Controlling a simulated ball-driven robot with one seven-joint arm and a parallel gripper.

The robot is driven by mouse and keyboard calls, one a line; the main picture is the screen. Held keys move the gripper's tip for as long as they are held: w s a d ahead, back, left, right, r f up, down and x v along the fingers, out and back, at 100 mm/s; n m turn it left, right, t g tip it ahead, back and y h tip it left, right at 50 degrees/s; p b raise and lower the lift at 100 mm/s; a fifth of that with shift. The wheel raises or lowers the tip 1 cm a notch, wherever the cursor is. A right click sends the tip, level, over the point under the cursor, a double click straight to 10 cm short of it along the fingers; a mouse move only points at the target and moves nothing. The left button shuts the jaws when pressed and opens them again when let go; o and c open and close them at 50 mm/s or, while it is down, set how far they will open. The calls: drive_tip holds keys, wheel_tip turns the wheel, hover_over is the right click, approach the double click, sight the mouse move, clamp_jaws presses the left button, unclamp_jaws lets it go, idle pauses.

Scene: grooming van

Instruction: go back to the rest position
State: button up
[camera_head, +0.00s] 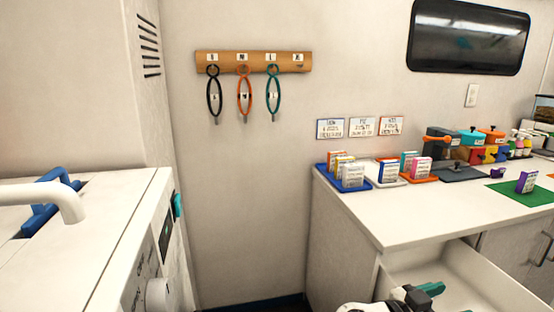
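My gripper (424,294) shows at the bottom edge of the view, in front of the counter. Its white and black body and a teal part are visible, and the rest is cut off by the frame. I cannot tell whether it is open or shut, and no held object shows. Behind and beside it is an open white drawer (480,270) under the counter.
The white counter (400,215) holds small coloured trays of boxes, a green mat (520,193) and coloured containers. A white machine (85,225) with a curved handle stands at left. A wooden rack (253,62) with three hanging loops is on the wall. Floor between is narrow.

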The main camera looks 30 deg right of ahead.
drive_tip(key=s+a+f+n+t+y, duration=0.1)
drive_tip(key=a+f+n+t+y, duration=0.3)
drive_tip(key=f, duration=0.3)
drive_tip(key=s+a+f+n+t+y, duration=0.1)
drive_tip(key=a+f+n+t+y, duration=0.1)
drive_tip(key=f+n+y, duration=0.3)
drive_tip(key=s+a+f+n+t+y, duration=0.1)
drive_tip(key=a+f+n+t+y, duration=0.1)
drive_tip(key=a+n+y, duration=0.35)
drive_tip(key=s+a+f+n+t+y, duration=0.1)
drive_tip(key=a+f+n+y, duration=0.2)
drive_tip(key=a+n, duration=0.5)
drive_tip(key=s+a+r+m+g+p, duration=0.1)
drive_tip(key=s+r+m+g+p, duration=0.1)
drive_tip(key=s+g+p, duration=0.2)
drive_tip(key=s+p, duration=0.3)
drive_tip(key=s, duration=0.3)
drive_tip(key=shift+p, duration=0.35)
drive_tip(key=shift+s+m, duration=0.1)
drive_tip(key=shift+m, duration=0.15)
drive_tip(key=shift+c, duration=0.4)
